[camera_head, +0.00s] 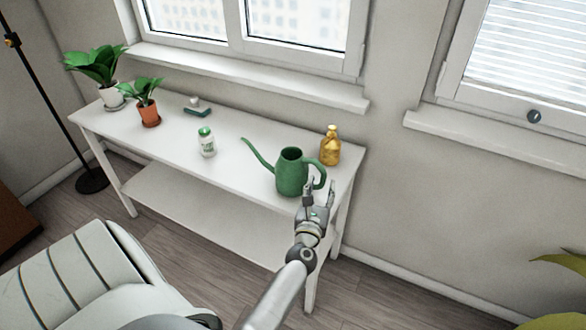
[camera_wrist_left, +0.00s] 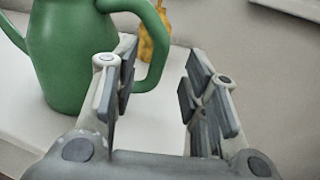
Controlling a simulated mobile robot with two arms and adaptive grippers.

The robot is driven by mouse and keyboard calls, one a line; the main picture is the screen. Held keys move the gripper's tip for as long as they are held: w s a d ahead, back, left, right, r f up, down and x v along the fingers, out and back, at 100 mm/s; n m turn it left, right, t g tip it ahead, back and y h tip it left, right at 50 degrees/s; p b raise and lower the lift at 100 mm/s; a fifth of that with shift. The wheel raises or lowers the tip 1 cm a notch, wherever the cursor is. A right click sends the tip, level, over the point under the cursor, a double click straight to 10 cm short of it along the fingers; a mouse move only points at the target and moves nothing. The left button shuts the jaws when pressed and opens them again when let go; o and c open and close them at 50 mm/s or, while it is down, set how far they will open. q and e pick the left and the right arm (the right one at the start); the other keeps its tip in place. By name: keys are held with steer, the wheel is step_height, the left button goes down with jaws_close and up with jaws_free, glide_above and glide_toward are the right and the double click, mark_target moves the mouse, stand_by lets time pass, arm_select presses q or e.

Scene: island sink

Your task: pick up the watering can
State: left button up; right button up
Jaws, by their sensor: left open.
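A green watering can (camera_head: 290,173) stands upright near the right end of a white table (camera_head: 235,168). Its long spout points left and its looped handle is on the right. My left gripper (camera_head: 320,188) is open at the table's front right edge, close to the handle. In the left wrist view the can (camera_wrist_left: 66,58) fills the upper left. There the handle curves behind the left finger of my gripper (camera_wrist_left: 155,90), and the space between the fingers looks empty. I cannot tell whether the finger touches the handle. My right gripper is not in view.
A gold bottle (camera_head: 330,147) stands behind the can, near the handle. A white jar with a green lid (camera_head: 206,143), a small green item (camera_head: 197,108) and two potted plants (camera_head: 149,105) are farther left. A white chair (camera_head: 85,275) is at lower left.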

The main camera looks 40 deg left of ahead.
mark_target(323, 178)
arm_select(q)
steer(key=shift+w+a+r, duration=0.1)
steer(key=shift+w+a, duration=0.2)
steer(key=shift+w, duration=0.3)
steer(key=x, duration=0.4)
steer(key=shift+w+a, duration=0.1)
steer(key=shift+a, duration=0.05)
jaws_close()
